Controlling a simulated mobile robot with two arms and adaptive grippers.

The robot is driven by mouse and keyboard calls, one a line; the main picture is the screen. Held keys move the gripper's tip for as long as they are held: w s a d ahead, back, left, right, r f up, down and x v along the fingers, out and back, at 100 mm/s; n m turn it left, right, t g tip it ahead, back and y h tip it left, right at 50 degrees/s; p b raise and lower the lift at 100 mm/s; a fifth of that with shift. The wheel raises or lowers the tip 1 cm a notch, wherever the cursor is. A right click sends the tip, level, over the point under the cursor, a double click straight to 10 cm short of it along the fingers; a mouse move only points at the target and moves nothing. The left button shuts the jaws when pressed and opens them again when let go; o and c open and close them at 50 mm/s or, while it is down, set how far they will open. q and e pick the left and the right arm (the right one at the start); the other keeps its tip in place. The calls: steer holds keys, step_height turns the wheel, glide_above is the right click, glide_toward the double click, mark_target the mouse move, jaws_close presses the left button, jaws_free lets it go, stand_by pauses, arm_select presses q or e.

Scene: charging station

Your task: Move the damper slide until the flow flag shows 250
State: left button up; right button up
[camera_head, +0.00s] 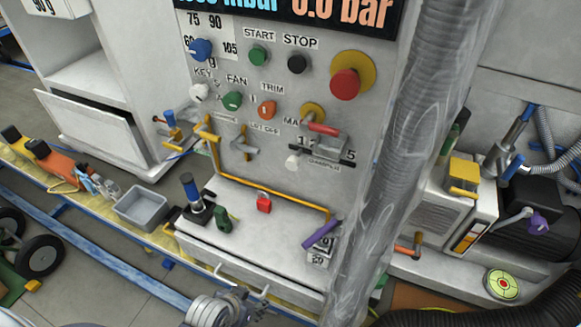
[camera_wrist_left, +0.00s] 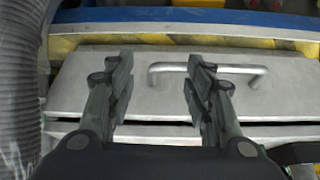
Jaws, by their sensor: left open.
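A purple handle (camera_head: 320,234) stands at the right end of the grey ledge, beside a small plate with numbers (camera_head: 320,252), where a 20 seems to show. A grey slot plate marked 1 and 5 (camera_head: 320,148) sits on the panel, with a red handle above it. No 250 is readable. My left gripper (camera_head: 240,298) is low in front of the ledge. In the left wrist view it (camera_wrist_left: 158,65) is open and empty, near a metal bar handle (camera_wrist_left: 215,69). My right gripper is not in view.
A large grey ribbed hose (camera_head: 395,150) runs down close to the right of the purple handle. A grey tray (camera_head: 142,208) lies left. The middle of the ledge is fairly clear.

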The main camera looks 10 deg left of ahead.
arm_select(q)
steer(key=w+d+r+t, duration=0.1)
steer(key=w+r+t, duration=0.1)
steer(key=w+r, duration=0.1)
steer(key=w+d+r+t+h, duration=0.1)
steer(key=w+r, duration=0.3)
steer(key=w+d+r+m+t, duration=0.1)
steer(key=w+r+t, duration=0.1)
steer(key=w+r, duration=0.1)
steer(key=shift+w+d+r+t+h+b, duration=0.2)
steer(key=shift+r+t+h+b, duration=0.1)
steer(key=shift+h, duration=0.1)
steer(key=w+r+t, duration=0.4)
steer(key=r, duration=0.5)
steer(key=t, duration=0.3)
glide_toward(291, 167)
steer(key=shift+m, duration=0.3)
steer(key=w, duration=0.3)
steer(key=w+d, duration=0.1)
steer(key=w, duration=0.7)
steer(key=shift+d+r+p, duration=0.15)
steer(key=shift+d+p, duration=0.2)
steer(key=shift+p, duration=0.05)
jaws_close()
steer(key=shift+s+d, duration=0.1)
